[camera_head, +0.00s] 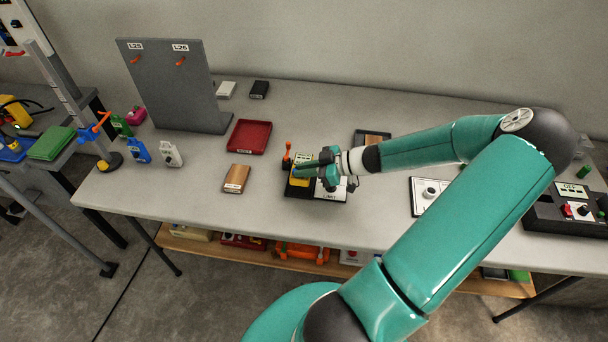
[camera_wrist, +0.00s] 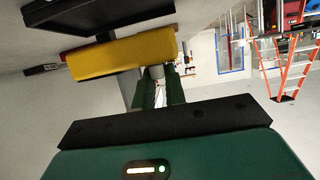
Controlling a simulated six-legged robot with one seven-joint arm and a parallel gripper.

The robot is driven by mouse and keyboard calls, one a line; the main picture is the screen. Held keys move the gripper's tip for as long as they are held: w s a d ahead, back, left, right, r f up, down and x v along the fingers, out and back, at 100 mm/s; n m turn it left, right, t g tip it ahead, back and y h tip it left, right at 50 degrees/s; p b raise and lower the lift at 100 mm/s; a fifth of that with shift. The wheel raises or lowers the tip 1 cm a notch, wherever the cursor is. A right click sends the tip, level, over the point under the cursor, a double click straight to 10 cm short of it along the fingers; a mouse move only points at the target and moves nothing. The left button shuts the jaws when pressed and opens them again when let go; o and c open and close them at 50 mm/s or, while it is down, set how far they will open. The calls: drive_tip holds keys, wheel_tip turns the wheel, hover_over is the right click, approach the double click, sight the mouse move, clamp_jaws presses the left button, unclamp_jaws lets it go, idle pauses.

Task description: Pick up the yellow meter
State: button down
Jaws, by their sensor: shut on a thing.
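The yellow meter (camera_wrist: 120,54) shows large in the wrist view, just beyond my gripper (camera_wrist: 160,92), its long side across the picture. My gripper is shut on it near its right part. In the head view the yellow meter (camera_head: 299,181) is a small yellow patch on a black and white board (camera_head: 330,190), mostly hidden by my gripper (camera_head: 318,171). I cannot tell from these views whether the meter touches the board.
A red tray (camera_head: 248,137) and a brown box (camera_head: 237,178) lie left of the board. An orange-red lever (camera_head: 287,158) stands at its back left. A grey upright panel (camera_head: 172,85) is at the back left. A black control box (camera_head: 568,211) is at the right.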

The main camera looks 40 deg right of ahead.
drive_tip(key=s+a+r, duration=0.2)
drive_tip(key=s+r, duration=0.7)
drive_tip(key=s, duration=0.4)
drive_tip(key=w+a, duration=0.2)
drive_tip(key=a, duration=0.4)
hover_over(314, 178)
drive_tip(key=a, duration=0.5)
drive_tip(key=f, duration=0.8)
drive_tip(key=shift+s+f, duration=0.15)
drive_tip(key=shift+s, duration=0.2)
drive_tip(key=shift+w+d+f, duration=0.25)
drive_tip(key=shift+f, duration=0.2)
drive_tip(key=shift+w+f, duration=0.1)
drive_tip(key=shift+f, duration=1.5)
drive_tip(key=shift+f, duration=0.15)
drive_tip(key=c, duration=1.5)
unclamp_jaws()
drive_tip(key=shift+d, duration=0.1)
